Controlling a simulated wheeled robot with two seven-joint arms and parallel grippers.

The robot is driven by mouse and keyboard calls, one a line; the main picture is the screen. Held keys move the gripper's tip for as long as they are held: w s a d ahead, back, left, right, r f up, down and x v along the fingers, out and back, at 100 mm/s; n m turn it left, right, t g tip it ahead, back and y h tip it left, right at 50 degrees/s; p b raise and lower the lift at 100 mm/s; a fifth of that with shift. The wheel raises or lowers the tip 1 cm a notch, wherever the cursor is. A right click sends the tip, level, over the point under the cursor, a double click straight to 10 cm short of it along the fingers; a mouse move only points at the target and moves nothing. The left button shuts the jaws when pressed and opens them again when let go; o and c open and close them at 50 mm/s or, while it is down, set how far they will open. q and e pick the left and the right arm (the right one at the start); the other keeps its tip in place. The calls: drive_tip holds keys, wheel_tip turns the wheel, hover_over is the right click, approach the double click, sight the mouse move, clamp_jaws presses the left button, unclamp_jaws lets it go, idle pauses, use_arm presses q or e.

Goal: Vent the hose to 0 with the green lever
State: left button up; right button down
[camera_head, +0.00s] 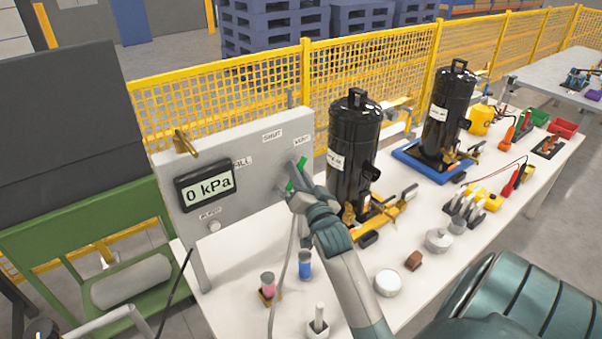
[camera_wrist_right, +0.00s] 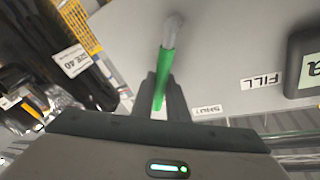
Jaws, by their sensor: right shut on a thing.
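The green lever (camera_head: 301,163) is on the grey panel (camera_head: 250,205), close to the VENT label (camera_head: 302,142). My right gripper (camera_head: 295,188) is at the panel, shut on the lever. In the right wrist view the green lever (camera_wrist_right: 164,75) runs between the two dark fingers (camera_wrist_right: 163,98). The gauge (camera_head: 208,187) on the panel reads 0 kPa. The SHUT label (camera_head: 272,136) and the FILL label (camera_head: 241,162) are also on the panel. A thin grey hose (camera_head: 287,265) hangs below the panel. My left gripper is not in view.
Two black compressors (camera_head: 352,150) (camera_head: 447,105) stand on the white table (camera_head: 480,240) right of the panel. A yellow fence (camera_head: 390,70) runs behind.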

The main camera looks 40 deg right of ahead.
drive_tip(key=a+n, duration=0.1)
drive_tip(key=n, duration=0.1)
drive_tip(key=a+r+n+t, duration=0.1)
drive_tip(key=n, duration=0.1)
drive_tip(key=shift+w+a, duration=0.1)
drive_tip(key=shift+a, duration=0.05)
drive_tip(key=shift+w+a+r+n+t+y+b, duration=0.1)
drive_tip(key=shift+a+n+t+y+b, duration=0.2)
drive_tip(key=shift+a+n, duration=0.45)
drive_tip(key=shift+w+a+r+n+t+y+b, duration=0.1)
drive_tip(key=shift+a+n+t+y, duration=0.2)
drive_tip(key=shift+n, duration=0.75)
drive_tip(key=c, duration=1.7)
unclamp_jaws()
drive_tip(key=shift+c, duration=0.2)
drive_tip(key=shift+s, duration=0.15)
